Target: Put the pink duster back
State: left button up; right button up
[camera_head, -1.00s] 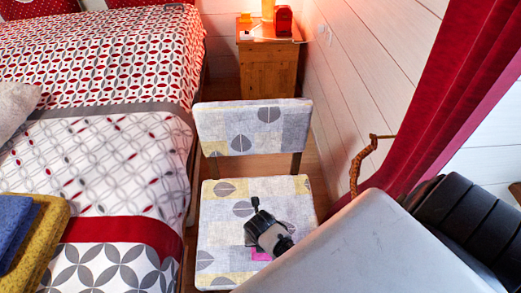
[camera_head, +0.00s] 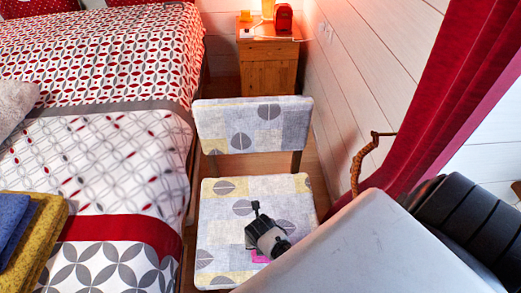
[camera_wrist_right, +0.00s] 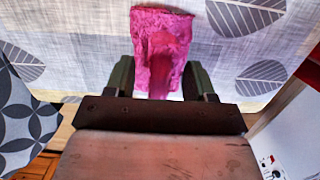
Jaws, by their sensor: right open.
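The pink duster (camera_wrist_right: 150,30) lies on the patterned chair seat (camera_head: 222,258). In the head view only a small pink patch of it (camera_head: 260,257) shows below my right gripper (camera_head: 258,240). In the right wrist view its near part rises between the two dark fingers of my right gripper (camera_wrist_right: 160,80), which stand apart on either side of it. The fingers are not visibly closed on it. Whether they touch it cannot be told. My left gripper is not in view.
The chair backrest (camera_head: 253,124) stands behind the seat. The bed (camera_head: 105,140) is at the left, with folded yellow and blue cloths (camera_head: 35,235). A wooden nightstand (camera_head: 268,67) stands at the back. The white wall (camera_head: 350,75) and red curtain (camera_head: 455,90) bound the right.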

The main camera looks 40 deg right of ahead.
notch_tip(320, 180, up, 12)
jog(key=s+p, duration=0.1)
jog(key=p, duration=0.2)
jog(key=shift+s+a, duration=0.25)
jog(key=shift+a, duration=0.2)
